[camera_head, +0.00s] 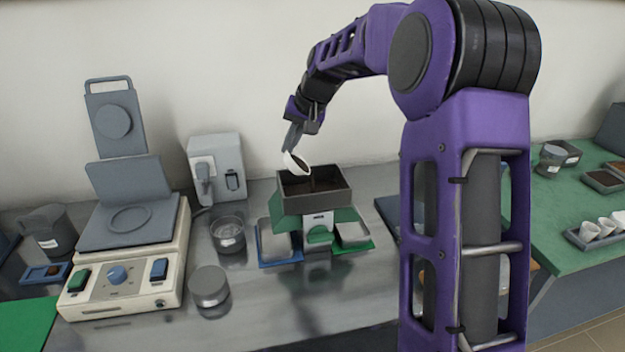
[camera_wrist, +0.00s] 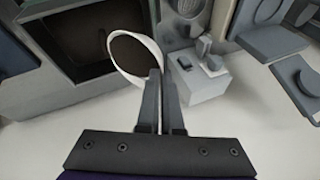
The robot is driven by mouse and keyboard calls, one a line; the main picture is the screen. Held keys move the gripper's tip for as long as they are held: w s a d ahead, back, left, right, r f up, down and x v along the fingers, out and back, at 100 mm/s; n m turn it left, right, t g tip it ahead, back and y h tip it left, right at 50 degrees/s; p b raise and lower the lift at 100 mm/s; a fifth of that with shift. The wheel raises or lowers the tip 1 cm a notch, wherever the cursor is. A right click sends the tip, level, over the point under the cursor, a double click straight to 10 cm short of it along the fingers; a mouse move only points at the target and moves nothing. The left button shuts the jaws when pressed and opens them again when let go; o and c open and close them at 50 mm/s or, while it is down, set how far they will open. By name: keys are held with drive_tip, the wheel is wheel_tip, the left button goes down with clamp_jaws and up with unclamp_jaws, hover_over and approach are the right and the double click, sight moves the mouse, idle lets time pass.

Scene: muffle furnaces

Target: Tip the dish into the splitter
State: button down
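My gripper (camera_head: 291,143) is shut on the rim of a small white dish (camera_head: 289,164). The dish is steeply tilted, and dark brown material shows inside it. It is above the back left part of the splitter's hopper (camera_head: 328,199). The hopper is a grey open box with dark brown material inside, on a green body. In the wrist view, my fingers (camera_wrist: 166,85) pinch the near edge of the dish (camera_wrist: 152,48), with the hopper (camera_wrist: 30,103) behind it at the left. Whether material is falling cannot be told.
A blue-edged tray (camera_head: 265,262) and a green-edged tray (camera_head: 368,246) sit at the splitter's sides. A grey-white device (camera_head: 232,180) stands behind. The front bench is clear.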

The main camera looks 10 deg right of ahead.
drive_tip(key=shift+d+r+y, duration=0.15)
drive_tip(key=shift+d+y, duration=0.15)
drive_tip(key=shift+y, duration=0.1)
drive_tip(key=shift+d+r+m+y+b, duration=0.15)
drive_tip(key=shift+d+m+y+b, duration=0.15)
drive_tip(key=shift+d+y+b, duration=0.3)
drive_tip(key=shift+r, duration=0.1)
drive_tip(key=shift+d+y+b, duration=0.35)
drive_tip(key=shift+y+b, duration=0.1)
drive_tip(key=shift+y, duration=0.05)
drive_tip(key=shift+s+d+r+t+y, duration=0.1)
drive_tip(key=shift+d+r+t+y, duration=0.1)
drive_tip(key=shift+t+y, duration=0.1)
